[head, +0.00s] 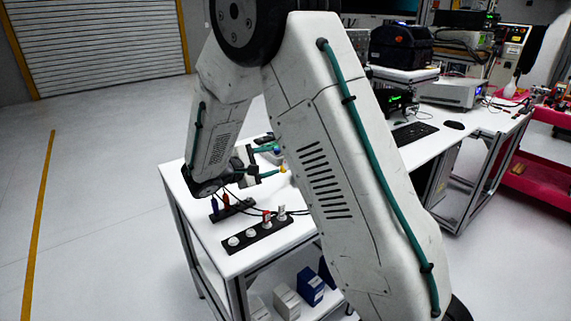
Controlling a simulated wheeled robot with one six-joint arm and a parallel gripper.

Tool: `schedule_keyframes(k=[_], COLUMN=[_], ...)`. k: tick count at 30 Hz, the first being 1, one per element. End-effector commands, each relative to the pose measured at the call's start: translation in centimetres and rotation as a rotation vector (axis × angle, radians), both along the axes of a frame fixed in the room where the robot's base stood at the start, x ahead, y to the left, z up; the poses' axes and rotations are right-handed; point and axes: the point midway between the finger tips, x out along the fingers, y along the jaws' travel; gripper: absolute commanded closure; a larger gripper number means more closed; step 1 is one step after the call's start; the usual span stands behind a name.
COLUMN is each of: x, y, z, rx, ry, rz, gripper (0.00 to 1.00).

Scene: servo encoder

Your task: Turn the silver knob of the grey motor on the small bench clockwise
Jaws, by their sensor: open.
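The small white bench (215,262) stands left of centre, partly behind my arm. My gripper (280,160) is above the far part of the bench, pointing right.
A black strip (255,236) with round white parts and plugs lies on the bench's near part. Another strip (231,209) has blue and red plugs. Boxes (311,288) sit on the lower shelf. Behind right, a desk holds a keyboard (415,133). Floor at left is clear.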

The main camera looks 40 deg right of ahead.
Motion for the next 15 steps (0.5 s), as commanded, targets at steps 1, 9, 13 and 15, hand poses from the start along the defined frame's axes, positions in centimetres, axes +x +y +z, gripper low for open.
schedule_keyframes(k=[1, 9, 13, 15], x=[0.19, 0.30, 0.08, 0.06], y=[0.22, 0.92, 0.76, 0.56], z=[0.28, -0.19, -0.57, -0.62], rx=[0.017, 0.098, 0.105, 0.101], ry=[0.105, 0.684, 0.849, 0.895], rz=[0.001, 0.093, 0.139, 0.153], gripper=[0.48, 0.48, 0.48, 0.48])
